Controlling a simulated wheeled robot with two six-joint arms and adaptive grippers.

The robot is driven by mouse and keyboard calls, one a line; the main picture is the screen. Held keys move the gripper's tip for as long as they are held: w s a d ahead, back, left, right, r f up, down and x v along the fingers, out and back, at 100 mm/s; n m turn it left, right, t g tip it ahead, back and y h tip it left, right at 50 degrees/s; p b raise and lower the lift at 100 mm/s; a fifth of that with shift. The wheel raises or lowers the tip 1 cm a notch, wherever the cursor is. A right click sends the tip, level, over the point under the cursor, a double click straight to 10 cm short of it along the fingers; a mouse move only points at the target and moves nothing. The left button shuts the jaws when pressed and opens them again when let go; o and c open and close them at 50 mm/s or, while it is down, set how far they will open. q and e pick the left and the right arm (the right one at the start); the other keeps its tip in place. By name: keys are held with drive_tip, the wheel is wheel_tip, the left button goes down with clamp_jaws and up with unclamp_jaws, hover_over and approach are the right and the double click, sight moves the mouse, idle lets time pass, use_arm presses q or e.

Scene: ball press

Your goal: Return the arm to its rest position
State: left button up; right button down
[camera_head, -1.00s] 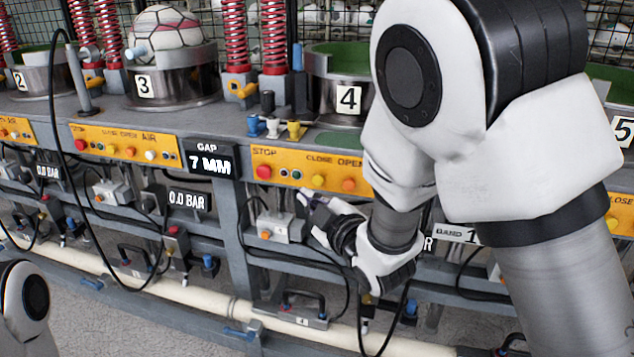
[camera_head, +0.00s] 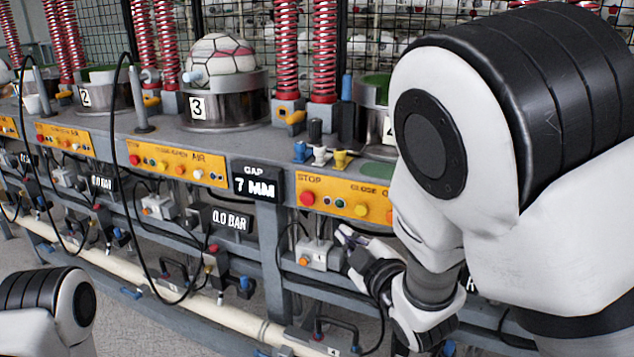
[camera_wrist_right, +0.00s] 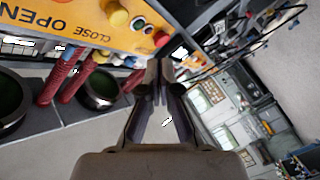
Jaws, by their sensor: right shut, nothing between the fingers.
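My right arm fills the right side of the head view. My right gripper (camera_head: 350,240) is low in front of station 4, close to a grey box with buttons (camera_head: 319,254); I cannot tell whether it touches. In the right wrist view my right gripper (camera_wrist_right: 158,75) has its fingertips together with nothing between them. The yellow panel with STOP, CLOSE and OPEN (camera_wrist_right: 70,22) shows upside down at the top left there. Part of my left arm shows at the lower left of the head view; its gripper is out of view.
A white and maroon ball (camera_head: 222,55) sits in the metal cup marked 3 (camera_head: 240,108). The gap display (camera_head: 257,182) reads 7 MM. Black hoses hang before the bench, and a cream pipe (camera_head: 185,303) runs low along it.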

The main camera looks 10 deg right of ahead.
wheel_tip(320, 180, down, 15)
drive_tip(key=s+d+m+g+h, duration=0.1)
drive_tip(key=s+d+m+g, duration=0.1)
drive_tip(key=s+g, duration=0.1)
drive_tip(key=s+d+f+m+g+h, duration=0.1)
drive_tip(key=s+d+f+m+g, duration=0.2)
drive_tip(key=s+f, duration=0.6)
drive_tip(key=s+d+f+m+g+h, duration=0.1)
drive_tip(key=s+d+f+m+g, duration=0.3)
drive_tip(key=f, duration=0.9)
drive_tip(key=s+d+f+m+g, duration=0.1)
drive_tip(key=s+f+m+g, duration=0.2)
drive_tip(key=s, duration=0.5)
drive_tip(key=s+f+m+g, duration=0.15)
drive_tip(key=s+g, duration=0.25)
drive_tip(key=s, duration=0.5)
wheel_tip(320, 180, up, 18)
drive_tip(key=p, duration=1.9)
drive_tip(key=shift+w+r+n+h, duration=0.25)
drive_tip(key=shift+w+n+h, duration=0.05)
drive_tip(key=shift+w+n, duration=0.15)
